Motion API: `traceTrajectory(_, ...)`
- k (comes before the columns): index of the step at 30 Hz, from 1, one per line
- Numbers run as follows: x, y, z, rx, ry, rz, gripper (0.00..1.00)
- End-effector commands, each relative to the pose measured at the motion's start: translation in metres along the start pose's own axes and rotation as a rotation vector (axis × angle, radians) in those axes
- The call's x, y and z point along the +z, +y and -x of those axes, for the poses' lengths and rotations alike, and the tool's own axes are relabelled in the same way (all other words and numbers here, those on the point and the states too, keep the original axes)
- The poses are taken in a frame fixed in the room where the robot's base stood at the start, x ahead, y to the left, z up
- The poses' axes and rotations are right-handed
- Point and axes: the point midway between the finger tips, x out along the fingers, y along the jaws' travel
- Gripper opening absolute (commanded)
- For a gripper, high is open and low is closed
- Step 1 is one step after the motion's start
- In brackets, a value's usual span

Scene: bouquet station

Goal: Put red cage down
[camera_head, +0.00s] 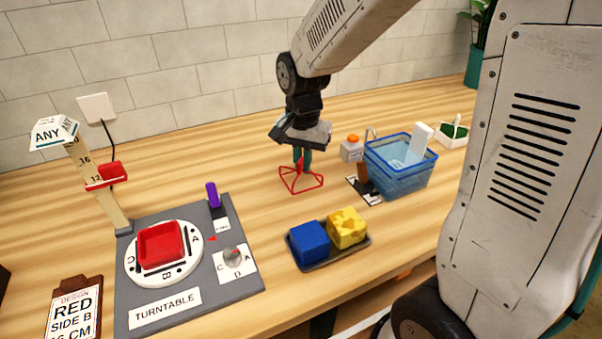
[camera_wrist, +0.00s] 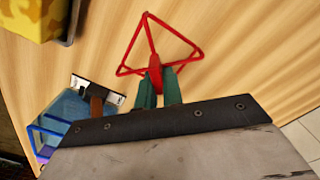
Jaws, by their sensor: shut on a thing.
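The red cage (camera_head: 301,181) is a thin red wire frame with a triangular base and a small red top. My gripper (camera_head: 302,160) is shut on its top, with green fingers around it. In the wrist view, the cage (camera_wrist: 160,45) extends out past the fingers (camera_wrist: 158,85), over bare wood. In the head view the cage is upright, at or just above the table (camera_head: 270,130); I cannot tell whether its base touches the wood.
The grey turntable board (camera_head: 216,285) with a red tray (camera_head: 160,244) is at left. A dark tray (camera_head: 331,261) holds a blue block (camera_head: 309,242) and a yellow patterned block (camera_head: 346,228) in front. A blue basket (camera_head: 402,178) stands right. Bare wood surrounds the cage.

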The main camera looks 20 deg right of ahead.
Motion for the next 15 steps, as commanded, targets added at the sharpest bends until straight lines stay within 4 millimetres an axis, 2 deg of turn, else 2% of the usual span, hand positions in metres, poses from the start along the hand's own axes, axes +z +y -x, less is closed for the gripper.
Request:
traceTrajectory(6, 0.001, 0.000, -0.030, 0.003, -0.002, 0.001, 0.00)
traceTrajectory(15, 0.001, -0.001, -0.033, 0.000, 0.000, 0.002, 0.00)
